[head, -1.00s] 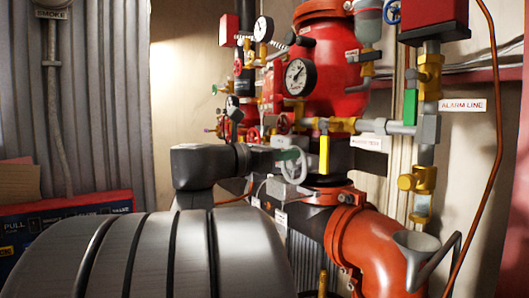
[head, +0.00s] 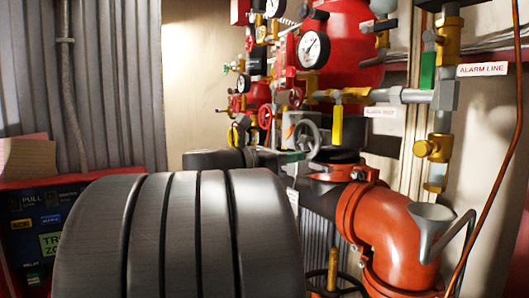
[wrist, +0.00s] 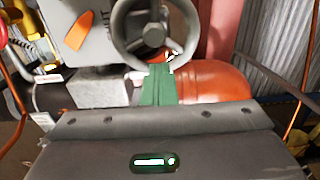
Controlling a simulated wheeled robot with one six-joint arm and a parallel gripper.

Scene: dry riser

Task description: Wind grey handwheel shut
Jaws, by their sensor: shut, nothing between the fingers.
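The grey handwheel (head: 308,138) stands upright among the pipework in the head view, in front of the red and black fittings. In the wrist view the handwheel (wrist: 154,34) fills the top middle, with its rim, hub and spokes showing and its top edge cut off. My gripper (wrist: 157,70) has green fingers that are closed together with nothing in them. Their tips overlap the wheel's lower rim in the wrist view; I cannot tell whether they touch it. In the head view my gripper (head: 293,157) is at the wheel's lower left.
An orange pipe elbow (head: 385,235) curves below and right of the wheel. A yellow lever (head: 337,125) hangs close to its right. A grey funnel (head: 431,217) stands further right.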

